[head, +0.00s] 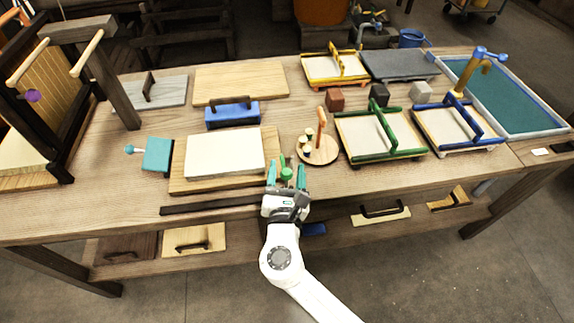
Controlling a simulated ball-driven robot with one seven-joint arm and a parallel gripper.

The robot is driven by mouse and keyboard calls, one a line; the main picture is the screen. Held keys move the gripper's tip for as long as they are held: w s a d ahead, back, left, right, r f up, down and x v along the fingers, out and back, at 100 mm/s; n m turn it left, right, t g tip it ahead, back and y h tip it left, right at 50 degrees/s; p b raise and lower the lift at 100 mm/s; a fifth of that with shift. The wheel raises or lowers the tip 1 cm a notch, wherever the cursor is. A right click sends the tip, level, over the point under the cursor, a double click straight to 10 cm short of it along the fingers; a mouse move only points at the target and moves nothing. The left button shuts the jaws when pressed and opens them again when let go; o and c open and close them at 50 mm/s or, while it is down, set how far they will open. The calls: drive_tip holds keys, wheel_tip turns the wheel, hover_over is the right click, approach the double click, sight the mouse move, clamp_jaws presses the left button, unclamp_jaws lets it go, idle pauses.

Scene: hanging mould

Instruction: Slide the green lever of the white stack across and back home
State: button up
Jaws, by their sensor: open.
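The white stack (224,153) is a thick white slab lying on a wooden board near the front middle of the table. A green lever with a round knob (287,173) shows just off the stack's front right corner. My gripper (286,177) reaches in from the front edge with its two teal fingers apart. The green knob shows between the fingers, with a finger on each side. I cannot tell whether either finger touches it. The lever's link to the stack is partly hidden by the left finger.
A round wooden tray (318,151) with small pegs stands just right of the gripper, and a green-framed mould (378,137) lies beyond it. A teal block with a knob (157,155) is left of the stack. A dark bar (210,204) lies along the table's front edge.

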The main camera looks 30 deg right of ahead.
drive_tip(key=shift+x, duration=0.85)
clamp_jaws()
